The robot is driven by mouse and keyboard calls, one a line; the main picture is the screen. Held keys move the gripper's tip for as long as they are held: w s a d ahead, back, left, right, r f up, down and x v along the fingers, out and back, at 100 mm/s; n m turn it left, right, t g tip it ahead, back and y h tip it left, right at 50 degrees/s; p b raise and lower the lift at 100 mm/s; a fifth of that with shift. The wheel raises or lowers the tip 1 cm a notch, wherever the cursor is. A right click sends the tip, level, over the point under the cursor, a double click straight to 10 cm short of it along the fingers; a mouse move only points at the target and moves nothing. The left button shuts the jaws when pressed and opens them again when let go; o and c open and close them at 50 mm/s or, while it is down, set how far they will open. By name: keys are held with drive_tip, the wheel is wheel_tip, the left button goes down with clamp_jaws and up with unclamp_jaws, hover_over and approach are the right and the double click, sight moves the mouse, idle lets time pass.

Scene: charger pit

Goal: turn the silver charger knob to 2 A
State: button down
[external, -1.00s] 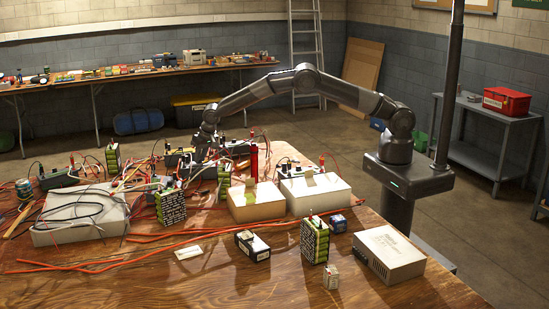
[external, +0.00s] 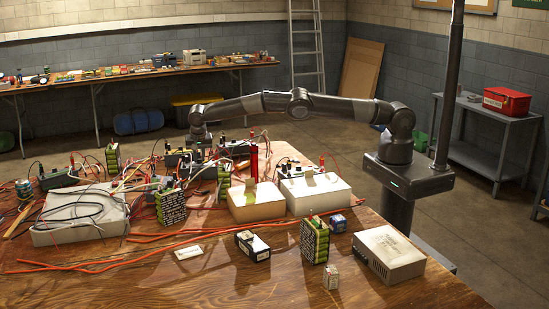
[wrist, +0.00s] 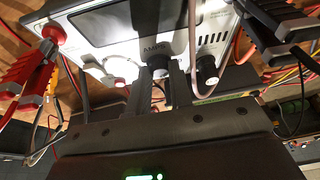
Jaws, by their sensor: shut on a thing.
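The silver charger (wrist: 97,22) fills the top of the wrist view, its face marked AMPS. My gripper (wrist: 160,78) is at this face, with its two dark fingers closed around a dark knob (wrist: 158,64) just below the AMPS marking. The fingers hide the knob's sides, and I cannot read its setting. A pale round part (wrist: 121,69) sits left of the fingers and a black knob (wrist: 207,72) sits to the right. In the external view my gripper (external: 198,138) is low at the far side of the table, partly hidden among chargers.
Red clamps (wrist: 30,75) and black clamps (wrist: 275,38) with cables flank the charger. Battery packs (external: 171,207), white boxes (external: 257,202) and loose cables crowd the wooden table (external: 150,285). The table's front is more open.

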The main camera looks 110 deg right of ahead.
idle(0.5)
drive_tip(key=c, duration=1.3)
unclamp_jaws()
drive_tip(key=v, duration=1)
drive_tip(key=shift+r, duration=0.35)
drive_tip(key=shift+w+a, duration=0.1)
